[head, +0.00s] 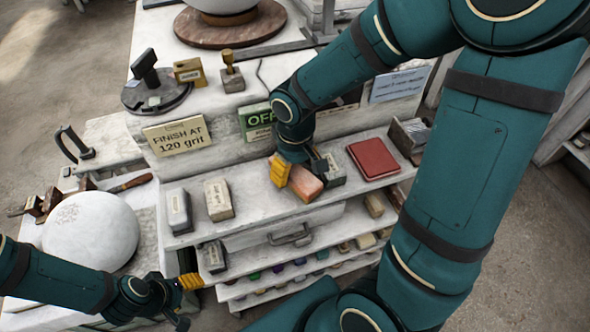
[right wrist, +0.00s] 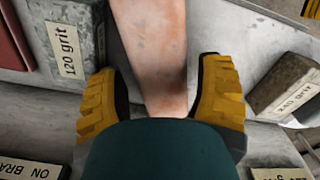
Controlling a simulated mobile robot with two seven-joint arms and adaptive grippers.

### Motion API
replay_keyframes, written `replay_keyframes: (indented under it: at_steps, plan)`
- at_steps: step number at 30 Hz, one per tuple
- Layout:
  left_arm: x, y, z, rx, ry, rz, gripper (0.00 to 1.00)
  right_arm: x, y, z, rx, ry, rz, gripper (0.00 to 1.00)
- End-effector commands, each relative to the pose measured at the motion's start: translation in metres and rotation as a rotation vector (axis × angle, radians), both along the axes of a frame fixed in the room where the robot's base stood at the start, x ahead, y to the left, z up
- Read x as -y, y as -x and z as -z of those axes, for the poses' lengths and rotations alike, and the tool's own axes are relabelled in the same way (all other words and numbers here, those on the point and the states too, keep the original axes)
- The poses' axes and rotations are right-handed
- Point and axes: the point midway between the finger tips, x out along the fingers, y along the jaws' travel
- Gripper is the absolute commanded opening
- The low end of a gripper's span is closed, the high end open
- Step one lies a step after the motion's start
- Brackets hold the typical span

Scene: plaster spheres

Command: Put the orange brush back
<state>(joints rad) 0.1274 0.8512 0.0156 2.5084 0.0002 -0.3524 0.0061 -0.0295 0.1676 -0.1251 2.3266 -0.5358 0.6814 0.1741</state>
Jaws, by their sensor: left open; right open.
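A salmon-orange block (head: 305,184) lies on the upper shelf; I see no bristles, so I cannot tell whether it is the orange brush. In the right wrist view the same block (right wrist: 155,50) runs lengthwise between my yellow fingers. My right gripper (head: 290,172) is open over it, with a finger on each side and gaps showing; its near end is hidden by the gripper. My left gripper (head: 190,281) is open and empty at the lower left, beside the shelf unit.
A grey 120 grit block (right wrist: 72,35) is close beside the right gripper. A red pad (head: 372,158) lies to the right; a grey block (head: 178,210) and a beige block (head: 218,199) stand left. Below are a drawer handle (head: 290,236) and shelves. A white sphere (head: 90,232) stands left.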

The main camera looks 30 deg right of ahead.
Motion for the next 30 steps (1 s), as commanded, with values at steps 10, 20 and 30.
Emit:
replay_keyframes:
  at_steps: [10,20,30]
  plan:
    - [-0.001,-0.006,-0.02,0.014,-0.003,-0.011,0.61,0.0,0.0,-0.074,0.005,-0.001,0.001,0.67]
    - [-0.002,-0.009,-0.026,0.02,-0.004,-0.015,0.61,0.0,0.0,-0.105,0.002,-0.001,0.0,0.67]
    - [-0.002,-0.009,-0.025,0.02,-0.004,-0.015,0.61,0.0,0.001,-0.105,0.0,-0.001,0.0,0.67]
